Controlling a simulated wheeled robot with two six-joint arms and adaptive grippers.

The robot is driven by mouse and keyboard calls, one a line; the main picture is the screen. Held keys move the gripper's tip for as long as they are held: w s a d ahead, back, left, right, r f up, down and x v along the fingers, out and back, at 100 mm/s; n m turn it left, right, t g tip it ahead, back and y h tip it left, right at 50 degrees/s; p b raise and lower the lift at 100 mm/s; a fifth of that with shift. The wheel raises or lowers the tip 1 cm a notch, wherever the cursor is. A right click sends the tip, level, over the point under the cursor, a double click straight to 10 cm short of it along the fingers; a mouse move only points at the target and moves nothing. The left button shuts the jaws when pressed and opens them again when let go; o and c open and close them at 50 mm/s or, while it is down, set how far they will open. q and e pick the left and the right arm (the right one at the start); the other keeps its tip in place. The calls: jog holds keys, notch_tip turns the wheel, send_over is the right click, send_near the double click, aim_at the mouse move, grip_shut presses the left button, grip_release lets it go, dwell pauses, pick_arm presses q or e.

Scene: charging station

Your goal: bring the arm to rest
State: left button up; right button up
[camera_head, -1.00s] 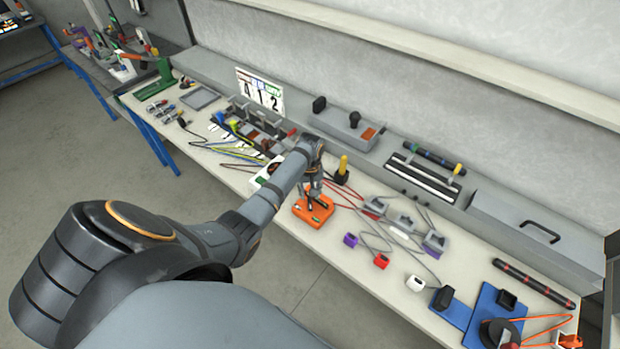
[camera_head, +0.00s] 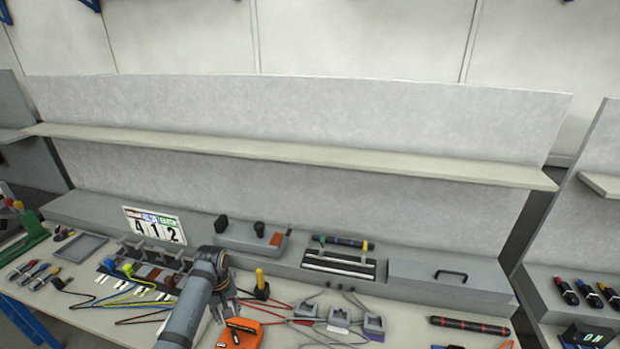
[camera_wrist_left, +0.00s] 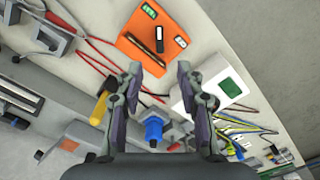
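My left arm reaches in from the bottom of the head view. Its gripper (camera_head: 226,302) is over the bench beside an orange device (camera_head: 240,334). In the left wrist view the two fingers of my left gripper (camera_wrist_left: 158,85) are apart with nothing held between them. A blue-topped part (camera_wrist_left: 153,130) shows beyond the fingers, and the orange device (camera_wrist_left: 155,45) lies past the fingertips. My right gripper is in neither view.
A yellow-handled tool (camera_head: 261,284) stands right of the gripper. Cables and a white box with a green screen (camera_wrist_left: 222,88) lie close by. A grey ledge (camera_head: 330,262) and a long shelf (camera_head: 300,153) run behind.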

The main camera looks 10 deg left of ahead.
pick_arm(q)
jog(key=s+d+r+m+t, duration=0.2)
jog(key=s+d+m, duration=0.2)
jog(key=s, duration=0.6)
jog(key=s+d+r+m+t, duration=0.25)
jog(key=s+d+m, duration=0.2)
jog(key=s, duration=0.65)
jog(key=s+a+f+g+b, duration=0.15)
jog(key=f+b, duration=0.25)
jog(key=f, duration=1.2)
jog(key=a+f+g+b, duration=0.1)
jog(key=a+f+b, duration=0.15)
jog(key=f, duration=1.35)
jog(key=s+f+g+b, duration=0.1)
jog(key=s+f+b, duration=0.5)
jog(key=s+f, duration=1.3)
notch_tip(320, 180, down, 4)
jog(key=shift+a+f+y+b, duration=0.2)
jog(key=shift+a+y+b, duration=0.1)
jog(key=shift+a, duration=0.05)
